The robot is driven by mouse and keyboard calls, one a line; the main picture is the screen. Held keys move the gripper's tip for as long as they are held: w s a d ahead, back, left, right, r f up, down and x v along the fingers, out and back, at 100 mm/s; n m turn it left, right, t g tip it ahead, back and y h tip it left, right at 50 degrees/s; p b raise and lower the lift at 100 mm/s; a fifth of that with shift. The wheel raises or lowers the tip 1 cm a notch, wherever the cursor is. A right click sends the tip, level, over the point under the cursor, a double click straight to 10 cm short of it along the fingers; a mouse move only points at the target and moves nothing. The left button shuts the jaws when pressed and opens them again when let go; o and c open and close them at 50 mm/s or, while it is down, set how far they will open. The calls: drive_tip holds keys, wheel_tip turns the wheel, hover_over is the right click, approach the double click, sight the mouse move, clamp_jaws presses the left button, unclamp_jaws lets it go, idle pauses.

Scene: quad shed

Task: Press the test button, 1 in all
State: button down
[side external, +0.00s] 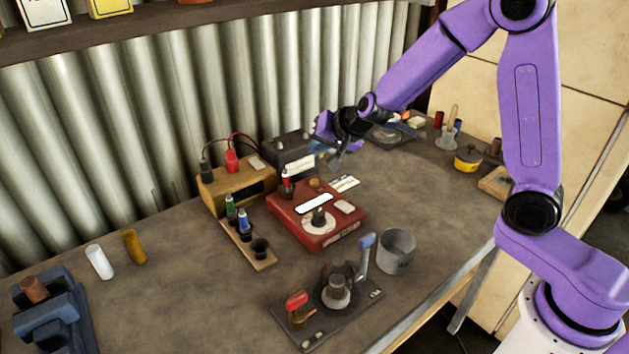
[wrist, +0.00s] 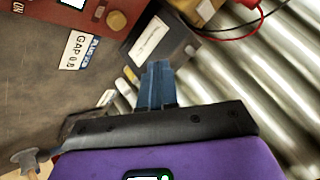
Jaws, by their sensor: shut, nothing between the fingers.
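I cannot read which part is marked as test. My gripper (side external: 337,164) is in the air behind and to the right of the box, apart from it. Its blue-grey fingers (wrist: 157,82) are together and empty.
A dark battery-like box (side external: 290,150) stands close behind the red box, beside a wooden meter box (side external: 235,185) with red and black leads. A grey cup (side external: 397,251) and a fixture with a blue-tipped lever (side external: 365,255) stand in front.

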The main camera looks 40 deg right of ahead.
sight(318, 183)
drive_tip(key=shift+f, duration=2.85)
drive_tip(key=shift+f, duration=0.15)
drive_tip(key=shift+f, duration=0.3)
drive_tip(key=shift+f, duration=0.45)
idle(0.8)
drive_tip(key=shift+r, duration=0.9)
drive_tip(key=shift+r, duration=2.5)
